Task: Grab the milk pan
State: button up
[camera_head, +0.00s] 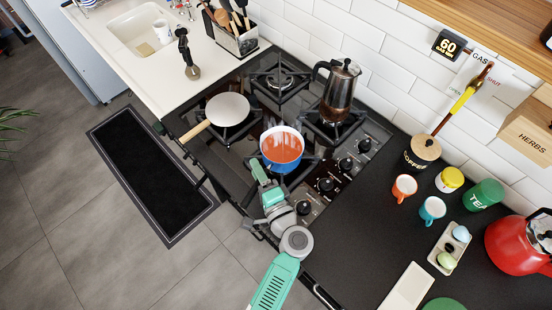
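The milk pan (283,147) is a small pan with a blue outside and a pale rim, holding orange-red contents. It stands upright on the front right burner of the gas hob (240,160). My gripper (257,168) is at the pan's lower left side, close against its wall in the picture. I cannot tell whether it touches the pan. The pan's handle is not visible and may be hidden behind my gripper. The fingers are too small to tell whether they are open or shut.
A frying pan (228,109) with a wooden handle is to the left, and a moka pot (339,92) stands behind right. Hob knobs (326,184) line the right side. Cups (404,187), jars and a red kettle (517,243) crowd the right counter.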

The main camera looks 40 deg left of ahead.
grip_shut()
jog(key=shift+r, duration=0.2)
dwell(1.1)
